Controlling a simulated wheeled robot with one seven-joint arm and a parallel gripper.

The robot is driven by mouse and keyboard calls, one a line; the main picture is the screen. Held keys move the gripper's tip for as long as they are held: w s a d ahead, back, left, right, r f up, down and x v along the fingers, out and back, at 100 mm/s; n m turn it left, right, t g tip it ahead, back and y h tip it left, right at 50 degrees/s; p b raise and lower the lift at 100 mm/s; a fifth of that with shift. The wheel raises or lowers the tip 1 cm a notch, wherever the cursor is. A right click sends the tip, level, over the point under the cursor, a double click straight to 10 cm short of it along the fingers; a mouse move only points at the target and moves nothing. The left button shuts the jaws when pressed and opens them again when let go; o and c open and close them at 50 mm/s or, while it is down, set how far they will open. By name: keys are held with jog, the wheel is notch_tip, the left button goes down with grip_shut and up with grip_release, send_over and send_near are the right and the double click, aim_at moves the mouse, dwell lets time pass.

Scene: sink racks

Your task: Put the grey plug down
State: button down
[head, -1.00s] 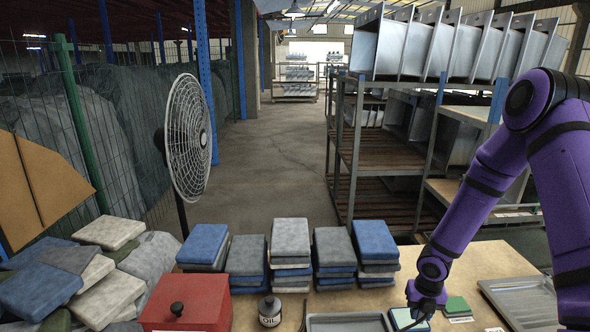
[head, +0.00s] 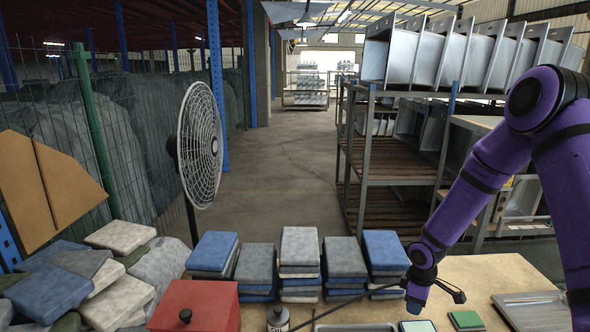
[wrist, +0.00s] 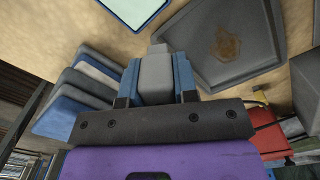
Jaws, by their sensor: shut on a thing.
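The grey plug (wrist: 155,76) is in the wrist view, a blunt grey block held between the two blue fingers of my gripper (wrist: 156,82). In the head view my gripper (head: 415,303) points down over the front of the table, above a pale green pad with a dark edge (head: 417,326). That pad also shows at the top of the wrist view (wrist: 138,12), apart from the plug. The plug cannot be made out in the head view.
A grey metal tray (wrist: 262,45) lies beside the pad. A green block (head: 466,319) and another metal tray (head: 535,308) lie to the right. Folded stacks (head: 300,262) line the table's back edge. A red box (head: 196,304) and an oil can (head: 278,318) are left.

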jog(key=m, duration=0.2)
jog(key=a+m, duration=0.1)
jog(key=w+r+m, duration=0.1)
jog(key=m, duration=0.1)
jog(key=shift+a+r+m, duration=0.1)
jog(key=shift+a+m, duration=0.1)
jog(key=shift+m, duration=0.1)
jog(key=m, duration=0.2)
jog(key=a+m, duration=0.1)
jog(key=m, duration=0.1)
jog(key=w+r+m, duration=0.1)
jog(key=shift+a+m, duration=0.2)
jog(key=shift+m, duration=0.2)
